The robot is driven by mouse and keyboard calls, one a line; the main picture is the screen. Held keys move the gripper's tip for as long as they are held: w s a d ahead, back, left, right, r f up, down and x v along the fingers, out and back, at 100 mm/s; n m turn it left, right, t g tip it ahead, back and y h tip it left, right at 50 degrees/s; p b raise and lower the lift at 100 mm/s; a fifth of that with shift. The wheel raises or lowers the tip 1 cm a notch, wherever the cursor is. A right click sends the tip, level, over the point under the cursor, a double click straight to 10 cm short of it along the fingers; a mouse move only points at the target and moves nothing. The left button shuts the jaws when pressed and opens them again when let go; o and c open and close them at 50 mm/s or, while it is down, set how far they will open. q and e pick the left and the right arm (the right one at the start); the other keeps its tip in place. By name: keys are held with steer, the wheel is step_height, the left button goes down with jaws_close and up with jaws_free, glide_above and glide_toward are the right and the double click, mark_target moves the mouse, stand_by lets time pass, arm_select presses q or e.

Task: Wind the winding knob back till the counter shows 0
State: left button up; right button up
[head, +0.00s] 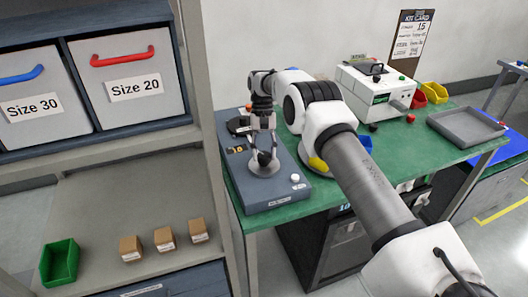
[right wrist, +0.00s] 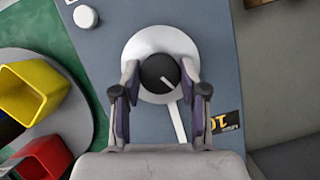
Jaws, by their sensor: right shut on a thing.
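The winding knob (right wrist: 158,72) is a black round knob with a white pointer line, set on a pale round dial plate (right wrist: 159,44) on the blue-grey box. In the right wrist view its line points to the lower right. My right gripper (right wrist: 160,78) has a finger on each side of the knob and is shut on it. My left gripper is not in view.
The box stands on a green table (head: 330,195), with a white button (head: 295,178) near its front edge. A white device (head: 375,95), red and yellow bins and a grey tray (head: 466,127) are further back. A shelf post (head: 203,120) stands close on the left.

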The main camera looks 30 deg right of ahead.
mark_target(264, 154)
steer(key=shift+f, duration=0.15)
steer(key=o, duration=1.1)
steer(key=shift+r, duration=0.2)
step_height(264, 154, up, 10)
steer(key=shift+f, duration=0.1)
steer(key=shift+f, duration=0.1)
